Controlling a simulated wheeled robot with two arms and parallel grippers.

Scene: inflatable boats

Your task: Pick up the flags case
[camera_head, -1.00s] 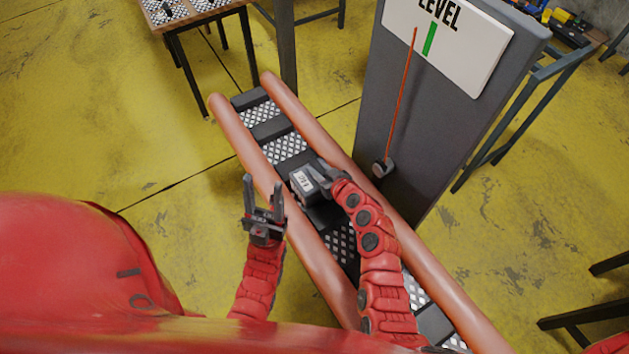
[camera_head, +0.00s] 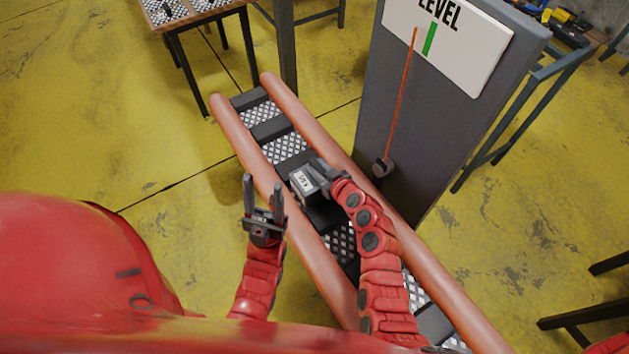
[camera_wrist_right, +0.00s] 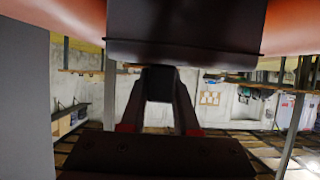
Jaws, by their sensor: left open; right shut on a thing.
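The flags case (camera_head: 303,181) is a small dark box with a white label, between the two orange tubes of the boat in the head view. My right gripper (camera_head: 326,174) is at the case's right side and shut on it. In the right wrist view, a dark box (camera_wrist_right: 185,30) fills the top middle, and the fingers (camera_wrist_right: 160,80) close on a small dark part just below it. Whether the case touches the boat floor is not clear. My left gripper (camera_head: 264,205) is open and empty, left of the near tube.
The boat's orange tubes (camera_head: 415,255) run diagonally, with dark slats and patterned plates between them. A grey post with a LEVEL sign (camera_head: 447,35) stands close beyond the right tube. A table (camera_head: 192,14) is at upper left. The yellow floor at left is clear.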

